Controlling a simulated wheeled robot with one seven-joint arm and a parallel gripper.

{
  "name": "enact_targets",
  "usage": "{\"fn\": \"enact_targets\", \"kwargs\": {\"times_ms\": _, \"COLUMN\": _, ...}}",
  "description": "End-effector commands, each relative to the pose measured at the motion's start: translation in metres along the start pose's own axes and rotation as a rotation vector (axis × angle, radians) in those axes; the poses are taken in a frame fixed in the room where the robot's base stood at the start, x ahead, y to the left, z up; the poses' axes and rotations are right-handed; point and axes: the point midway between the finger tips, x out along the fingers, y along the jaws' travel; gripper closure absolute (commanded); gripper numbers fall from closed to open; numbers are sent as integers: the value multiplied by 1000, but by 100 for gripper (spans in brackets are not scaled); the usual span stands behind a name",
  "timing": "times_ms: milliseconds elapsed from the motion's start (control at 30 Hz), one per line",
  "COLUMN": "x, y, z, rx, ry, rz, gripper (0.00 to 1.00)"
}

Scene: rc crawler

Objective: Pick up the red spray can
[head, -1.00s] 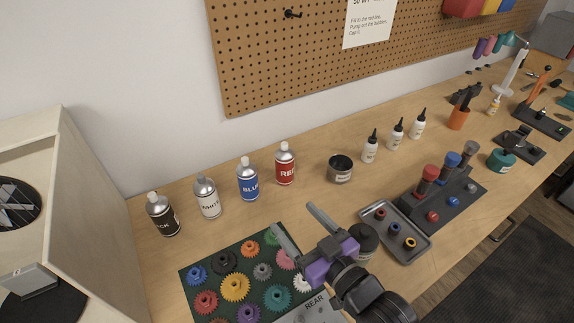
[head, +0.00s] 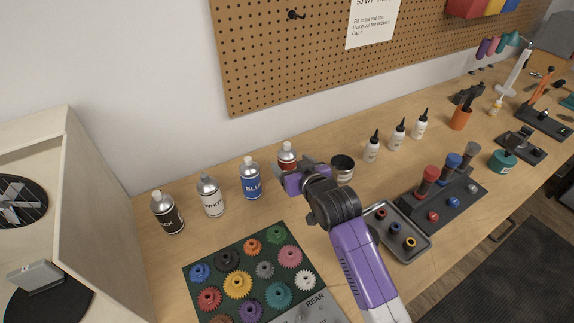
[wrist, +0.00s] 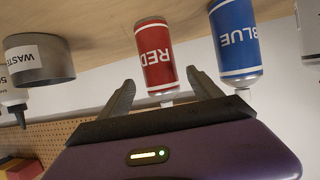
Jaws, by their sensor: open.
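The red spray can (head: 287,155) stands at the back of the bench, at the right end of a row of cans. In the head view my gripper (head: 292,178) is in front of it and hides its lower part. In the wrist view the red can (wrist: 154,55) appears upside down, between and just beyond my open finger tips (wrist: 160,78). The fingers sit on either side of its near end. I cannot tell whether either finger touches it. The right finger in that view lies between the red can and the blue can (wrist: 236,40).
The blue can (head: 250,180), white can (head: 211,197) and black can (head: 167,214) stand to the left. A waste tin (head: 342,168) stands close on the right. A gear board (head: 225,255) and a parts tray (head: 419,243) lie in front.

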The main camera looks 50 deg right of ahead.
Motion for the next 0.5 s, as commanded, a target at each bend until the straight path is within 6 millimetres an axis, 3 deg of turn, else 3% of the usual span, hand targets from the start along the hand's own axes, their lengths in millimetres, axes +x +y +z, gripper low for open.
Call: {"fn": "enact_targets", "kwargs": {"times_ms": 500, "x": 57, "y": -1, "z": -6, "rx": 0, "ry": 2, "rz": 0, "gripper": 26}}
